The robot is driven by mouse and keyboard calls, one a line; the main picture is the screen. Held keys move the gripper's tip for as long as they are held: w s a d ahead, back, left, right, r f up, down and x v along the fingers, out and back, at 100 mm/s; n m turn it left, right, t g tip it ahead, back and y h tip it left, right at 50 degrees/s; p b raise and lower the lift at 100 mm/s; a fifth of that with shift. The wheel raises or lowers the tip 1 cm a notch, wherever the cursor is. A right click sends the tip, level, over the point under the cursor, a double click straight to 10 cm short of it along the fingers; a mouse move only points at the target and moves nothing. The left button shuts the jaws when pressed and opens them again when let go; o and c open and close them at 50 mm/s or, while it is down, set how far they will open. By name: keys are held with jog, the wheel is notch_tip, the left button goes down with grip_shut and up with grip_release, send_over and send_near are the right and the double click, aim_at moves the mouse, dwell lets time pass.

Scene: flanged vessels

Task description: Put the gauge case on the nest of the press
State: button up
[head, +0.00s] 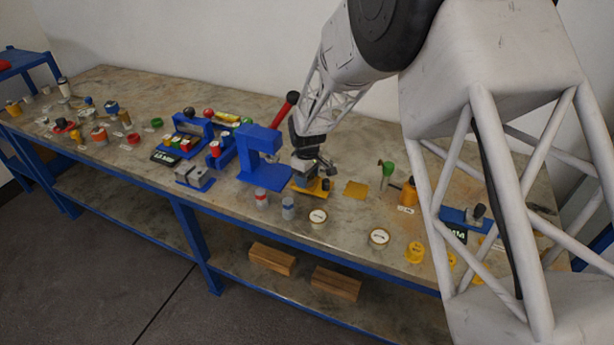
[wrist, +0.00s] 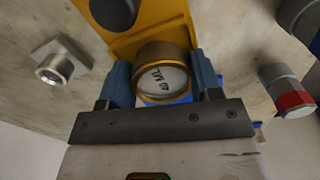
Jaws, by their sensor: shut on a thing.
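My gripper (wrist: 161,66) is shut on a gauge case in the wrist view. The gauge case (wrist: 163,80) is a round brass-coloured case with a white, marked face, between the two blue fingers. In the head view my gripper (head: 307,166) is low over the bench, just right of the blue press (head: 262,143). The gauge case in my grip cannot be made out there. A yellow plate (wrist: 128,44) with a dark round knob lies beside the case; whether they touch I cannot tell. I cannot clearly make out the press's nest.
Two other gauges (head: 318,217) (head: 378,237) lie near the front edge. A red-banded cylinder (head: 262,197) and a grey one (head: 288,207) stand before the press. A yellow square (head: 356,190) lies to the right. Several small parts crowd the bench's left end.

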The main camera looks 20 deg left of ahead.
jog(key=shift+f, duration=0.25)
jog(key=shift+d+f, duration=0.1)
jog(key=shift+f, duration=0.2)
jog(key=o, duration=0.9)
jog(key=shift+s+f, duration=0.1)
jog(key=shift+f, duration=0.1)
jog(key=shift+o, duration=1)
jog(key=shift+d+f, duration=0.1)
jog(key=shift+s+f, duration=0.15)
notch_tip(320, 180, up, 14)
jog(key=shift+w+a, duration=0.2)
jog(key=shift+w, duration=0.05)
